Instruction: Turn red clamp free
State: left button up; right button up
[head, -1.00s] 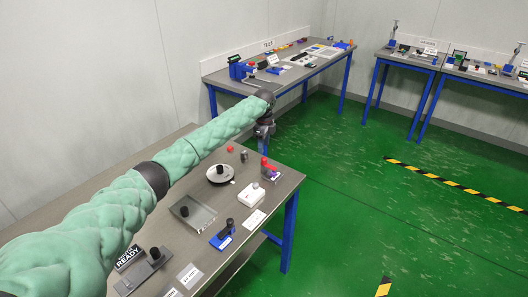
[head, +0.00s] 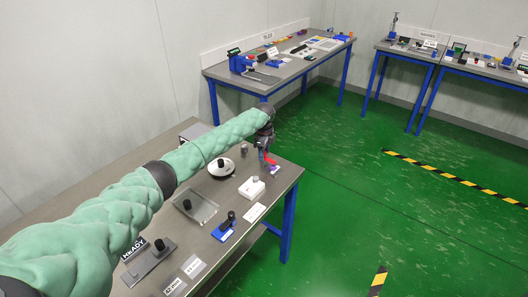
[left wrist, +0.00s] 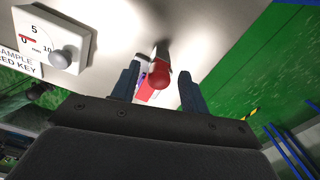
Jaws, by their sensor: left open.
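The red clamp (head: 269,161) stands at the far right corner of the near workbench, partly hidden behind my left gripper. In the left wrist view its rounded red knob (left wrist: 159,76) shows between the two finger pads, with a red and white part and a purple patch behind it. My left gripper (head: 266,150) is open and points down over the clamp. The fingers stand on either side of the knob with gaps showing, and I see no contact.
A white box with a dial and grey knob (head: 251,189) stands close to the clamp. Open green floor lies to the right.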

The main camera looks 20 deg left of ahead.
pick_arm(q)
jog(key=shift+r, duration=0.15)
grip_shut()
